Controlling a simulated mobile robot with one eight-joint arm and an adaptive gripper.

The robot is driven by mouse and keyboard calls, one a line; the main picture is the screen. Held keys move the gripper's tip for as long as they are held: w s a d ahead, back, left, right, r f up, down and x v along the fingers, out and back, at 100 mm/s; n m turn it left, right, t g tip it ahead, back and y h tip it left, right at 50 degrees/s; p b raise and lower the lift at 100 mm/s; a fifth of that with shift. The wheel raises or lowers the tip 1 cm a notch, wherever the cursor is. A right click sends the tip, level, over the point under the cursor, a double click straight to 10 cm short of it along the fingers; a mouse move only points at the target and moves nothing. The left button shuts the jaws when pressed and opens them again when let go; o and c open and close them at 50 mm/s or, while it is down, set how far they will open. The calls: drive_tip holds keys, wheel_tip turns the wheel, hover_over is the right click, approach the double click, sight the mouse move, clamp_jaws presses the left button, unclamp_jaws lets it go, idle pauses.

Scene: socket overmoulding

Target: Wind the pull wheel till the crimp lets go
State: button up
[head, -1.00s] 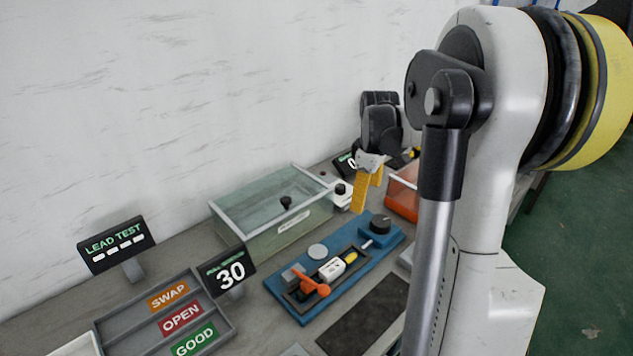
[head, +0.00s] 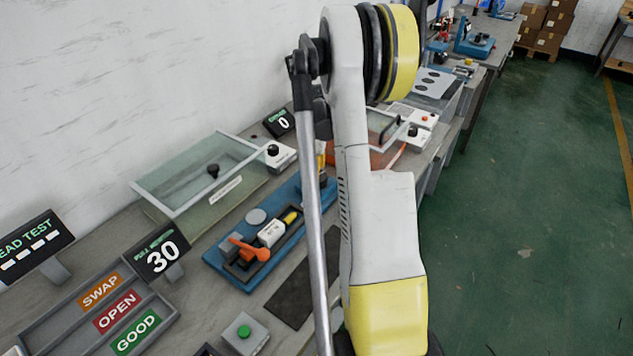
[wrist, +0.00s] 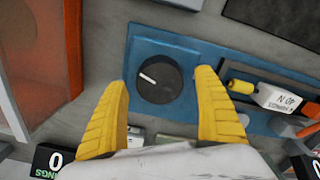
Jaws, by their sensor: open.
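The pull wheel (wrist: 165,90) is a round dark knob with a white pointer mark, set in the blue fixture (wrist: 205,55). My open gripper (wrist: 161,79) has one yellow finger on each side of the wheel in the wrist view; contact cannot be told. In the head view my arm hides the wheel, and one yellow finger (head: 320,160) shows just past it. The white connector (head: 271,233) with its yellow crimped end (head: 290,217) lies in the blue fixture (head: 213,262), beside the orange lever (head: 250,248). The pull display (head: 161,251) reads 30.
A clear-lidded box (head: 180,205) stands behind the fixture. A grey tray (head: 70,318) with SWAP, OPEN and GOOD labels is at the front left. A green button (head: 244,331) sits near the front. A dark mat (head: 300,295) lies in front of the fixture.

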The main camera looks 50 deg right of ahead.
drive_tip(key=shift+f, duration=0.5)
drive_tip(key=c, duration=1.2)
drive_tip(key=shift+c, duration=0.2)
